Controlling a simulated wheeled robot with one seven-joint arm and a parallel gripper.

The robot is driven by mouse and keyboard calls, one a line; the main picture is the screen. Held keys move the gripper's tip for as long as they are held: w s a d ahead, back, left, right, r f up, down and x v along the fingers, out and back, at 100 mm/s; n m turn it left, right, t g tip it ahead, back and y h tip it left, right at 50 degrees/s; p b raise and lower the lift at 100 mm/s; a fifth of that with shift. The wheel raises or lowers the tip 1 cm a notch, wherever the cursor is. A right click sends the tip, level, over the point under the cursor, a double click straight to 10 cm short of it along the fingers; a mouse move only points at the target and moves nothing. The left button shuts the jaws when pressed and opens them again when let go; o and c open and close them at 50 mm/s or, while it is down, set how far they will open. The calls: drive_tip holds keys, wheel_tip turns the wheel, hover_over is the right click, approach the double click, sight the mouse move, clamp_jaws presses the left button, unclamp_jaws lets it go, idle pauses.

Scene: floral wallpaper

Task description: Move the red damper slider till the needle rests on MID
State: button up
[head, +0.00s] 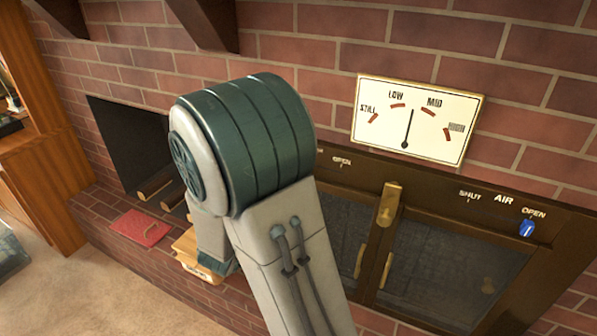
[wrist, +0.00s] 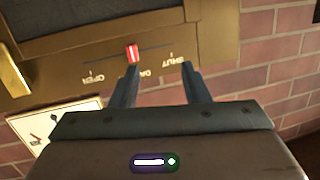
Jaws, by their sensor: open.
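The red damper slider (wrist: 132,54) sits about midway along its slot in the wrist view, between the labels OPEN on the left and SHUT on the right, which appear upside down. My gripper (wrist: 160,75) is open and empty, with the slider just beyond its left fingertip. I cannot tell whether they touch. In the head view my arm hides the slider and my gripper. The dial (head: 374,97) is on the brick wall, and its needle (head: 408,127) points nearly straight up, between the LOW and MID marks. A corner of the dial also shows in the wrist view (wrist: 72,112).
A blue AIR slider (head: 526,228) sits under OPEN at the right. A brass latch (head: 389,204) stands out between the glass doors (head: 450,265). A red book-like object (head: 140,228) lies on the brick ledge at left, near logs (head: 157,182) in an open recess.

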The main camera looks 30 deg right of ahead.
drive_tip(key=w+d+g+h+p, duration=0.1)
drive_tip(key=w+d+h, duration=0.2)
drive_tip(key=d, duration=1)
drive_tip(key=shift+w+d+r+m, duration=0.2)
drive_tip(key=shift+w+d+m, duration=0.2)
drive_tip(key=shift+w, duration=0.35)
drive_tip(key=shift+c, duration=0.3)
clamp_jaws()
